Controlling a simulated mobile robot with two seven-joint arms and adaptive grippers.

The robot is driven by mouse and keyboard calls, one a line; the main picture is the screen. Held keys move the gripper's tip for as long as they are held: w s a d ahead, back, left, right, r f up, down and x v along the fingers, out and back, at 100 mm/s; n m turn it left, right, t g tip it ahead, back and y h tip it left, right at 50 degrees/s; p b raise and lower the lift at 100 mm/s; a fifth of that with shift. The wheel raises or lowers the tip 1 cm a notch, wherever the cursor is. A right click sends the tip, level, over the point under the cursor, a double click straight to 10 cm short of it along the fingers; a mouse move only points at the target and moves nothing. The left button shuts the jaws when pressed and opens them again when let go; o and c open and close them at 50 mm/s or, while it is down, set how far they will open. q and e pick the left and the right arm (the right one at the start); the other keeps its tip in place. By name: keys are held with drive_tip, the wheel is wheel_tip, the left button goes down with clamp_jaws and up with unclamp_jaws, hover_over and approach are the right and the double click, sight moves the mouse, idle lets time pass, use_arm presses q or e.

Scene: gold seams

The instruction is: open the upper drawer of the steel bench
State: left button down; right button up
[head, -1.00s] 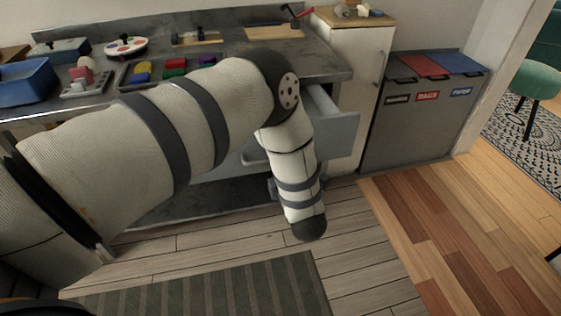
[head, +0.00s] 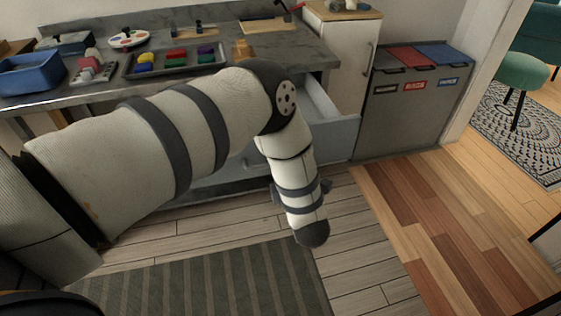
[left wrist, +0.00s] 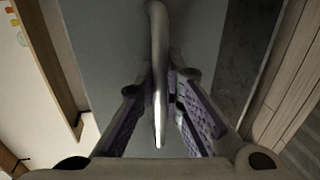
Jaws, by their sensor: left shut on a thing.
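The upper drawer (head: 338,135) of the steel bench (head: 92,97) stands open in the head view. Its pale inside shows to the right of my left arm, and the arm hides much of its blue-grey front. In the left wrist view, a shiny bar handle (left wrist: 158,95) runs along the drawer front (left wrist: 105,40). My left gripper (left wrist: 158,125) is shut on this handle, with a purple padded finger on each side. My right gripper is not in view.
A blue bin (head: 30,76), a tray of coloured blocks (head: 152,68) and a palette (head: 128,39) lie on the bench top. A white cabinet (head: 345,58) and grey sorting bins (head: 405,115) stand to the right. A striped mat (head: 215,285) covers floor in front.

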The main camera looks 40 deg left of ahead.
use_arm(q)
drive_tip(key=c, duration=2)
unclamp_jaws()
drive_tip(key=shift+o, duration=0.2)
drive_tip(key=v, duration=1.2)
